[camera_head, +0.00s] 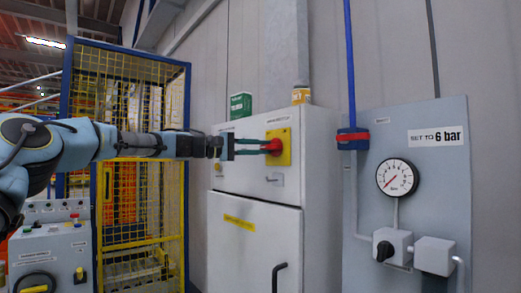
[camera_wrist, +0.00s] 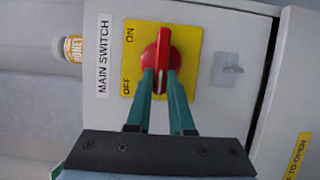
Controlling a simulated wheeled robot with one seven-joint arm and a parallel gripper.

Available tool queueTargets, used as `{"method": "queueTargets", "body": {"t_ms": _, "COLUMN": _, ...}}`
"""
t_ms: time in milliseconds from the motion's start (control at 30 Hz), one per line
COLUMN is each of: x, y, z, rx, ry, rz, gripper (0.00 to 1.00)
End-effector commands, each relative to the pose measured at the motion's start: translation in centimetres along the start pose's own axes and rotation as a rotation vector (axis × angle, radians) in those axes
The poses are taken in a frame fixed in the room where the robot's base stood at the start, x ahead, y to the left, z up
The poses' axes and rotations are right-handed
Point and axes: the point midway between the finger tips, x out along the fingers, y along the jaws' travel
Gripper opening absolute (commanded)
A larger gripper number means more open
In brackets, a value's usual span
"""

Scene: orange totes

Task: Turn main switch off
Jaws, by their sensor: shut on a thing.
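The main switch is a red rotary knob (camera_head: 274,146) on a yellow plate (camera_head: 285,155), on the upper front of a grey cabinet (camera_head: 255,178). In the wrist view, which is turned sideways, the red knob (camera_wrist: 163,47) stands lengthwise up the picture. The plate (camera_wrist: 190,35) carries "ON" at its upper left and "OFF" at its lower left. A "MAIN SWITCH" label (camera_wrist: 103,60) is beside it. My gripper (camera_head: 265,146) reaches in from the left. Its teal fingers (camera_wrist: 160,78) are shut on the knob, one on each side of its lower part, partly hiding it.
A green box (camera_head: 240,106) and a honey jar (camera_head: 300,96) stand on the cabinet top. A latch (camera_wrist: 227,69) is close beside the plate. A panel with a gauge (camera_head: 397,178) is at right, a yellow mesh fence (camera_head: 125,215) at left.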

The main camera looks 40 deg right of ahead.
Motion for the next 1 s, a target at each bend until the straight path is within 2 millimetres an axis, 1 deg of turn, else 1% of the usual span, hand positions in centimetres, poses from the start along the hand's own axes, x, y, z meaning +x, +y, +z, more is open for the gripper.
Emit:
{"method": "queueTargets", "body": {"t_ms": 267, "x": 0.0, "y": -0.1, "z": 0.0, "rx": -0.005, "ry": -0.001, "rz": 0.001, "gripper": 0.0}}
{"method": "queueTargets", "body": {"t_ms": 300, "x": 0.0, "y": -0.1, "z": 0.0, "rx": -0.005, "ry": -0.001, "rz": 0.0, "gripper": 0.21}}
{"method": "queueTargets", "body": {"t_ms": 567, "x": 0.0, "y": 0.0, "z": 0.0, "rx": -0.003, "ry": -0.001, "rz": 0.0, "gripper": 0.5}}
{"method": "queueTargets", "body": {"t_ms": 833, "x": -0.1, "y": -0.1, "z": 0.0, "rx": -0.002, "ry": 0.0, "rz": 0.0, "gripper": 0.5}}
{"method": "queueTargets", "body": {"t_ms": 933, "x": -1.0, "y": -0.2, "z": -0.1, "rx": -0.001, "ry": 0.003, "rz": 0.0, "gripper": 0.5}}
{"method": "queueTargets", "body": {"t_ms": 1000, "x": -2.0, "y": -0.3, "z": -0.1, "rx": -0.001, "ry": 0.002, "rz": 0.0, "gripper": 0.5}}
